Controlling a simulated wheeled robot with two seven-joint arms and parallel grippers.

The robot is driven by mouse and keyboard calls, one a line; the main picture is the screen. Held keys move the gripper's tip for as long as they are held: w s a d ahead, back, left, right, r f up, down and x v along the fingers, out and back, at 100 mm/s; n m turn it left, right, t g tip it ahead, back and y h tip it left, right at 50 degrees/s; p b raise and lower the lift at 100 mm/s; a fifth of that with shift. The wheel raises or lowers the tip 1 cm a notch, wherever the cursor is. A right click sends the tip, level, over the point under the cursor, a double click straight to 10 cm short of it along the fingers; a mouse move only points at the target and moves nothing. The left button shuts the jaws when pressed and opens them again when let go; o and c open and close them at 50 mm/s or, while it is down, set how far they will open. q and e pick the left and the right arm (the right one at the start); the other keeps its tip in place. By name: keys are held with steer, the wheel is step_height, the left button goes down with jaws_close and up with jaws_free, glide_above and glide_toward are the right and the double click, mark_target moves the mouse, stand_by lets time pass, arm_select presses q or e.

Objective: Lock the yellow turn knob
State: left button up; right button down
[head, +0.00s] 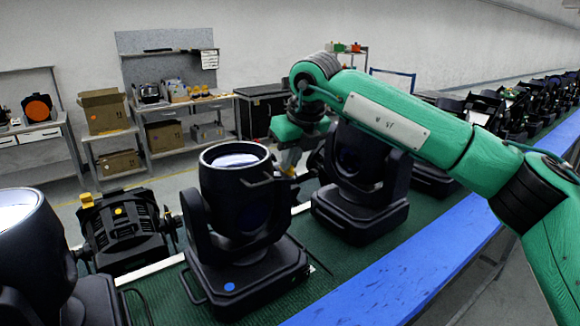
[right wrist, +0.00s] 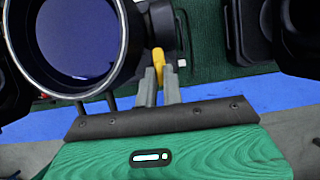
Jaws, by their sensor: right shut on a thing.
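The yellow turn knob (right wrist: 158,60) shows in the right wrist view, on the side of a black par can (right wrist: 125,38) with a large round lens. My right gripper (right wrist: 159,75) has its two grey fingers shut on the knob. In the head view my right gripper (head: 290,158) reaches down behind the middle par can (head: 234,225), between it and the par can to its right (head: 362,190). My left gripper is not in view.
The par cans stand in a row on a green conveyor belt (head: 345,255) with a blue edge rail (head: 400,285). A black device with yellow knobs (head: 125,235) stands at the left. Shelves and a workbench (head: 185,100) stand along the back wall. My right arm spans the right side.

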steer(key=shift+w+d+n+y, duration=0.1)
steer(key=shift+n+y, duration=0.2)
steer(key=shift+n, duration=0.6)
steer(key=n+g, duration=0.1)
steer(key=n, duration=0.1)
steer(key=shift+r+n+y, duration=0.1)
steer(key=shift+n+y, duration=0.3)
steer(key=n+g+p, duration=0.1)
steer(key=n, duration=0.1)
steer(key=shift+w+n+p, duration=0.15)
steer(key=shift+n+p, duration=0.15)
steer(key=shift+w+d+n+g+y+p, duration=0.15)
steer(key=shift+n+g+p, duration=0.3)
steer(key=shift+n, duration=0.5)
steer(key=shift+a+n+g+y+p, duration=0.15)
steer(key=shift+n+g+p, duration=0.3)
steer(key=shift+n, duration=0.5)
steer(key=shift+d, duration=0.1)
steer(key=c, duration=1.5)
jaws_free()
steer(key=shift+c, duration=0.2)
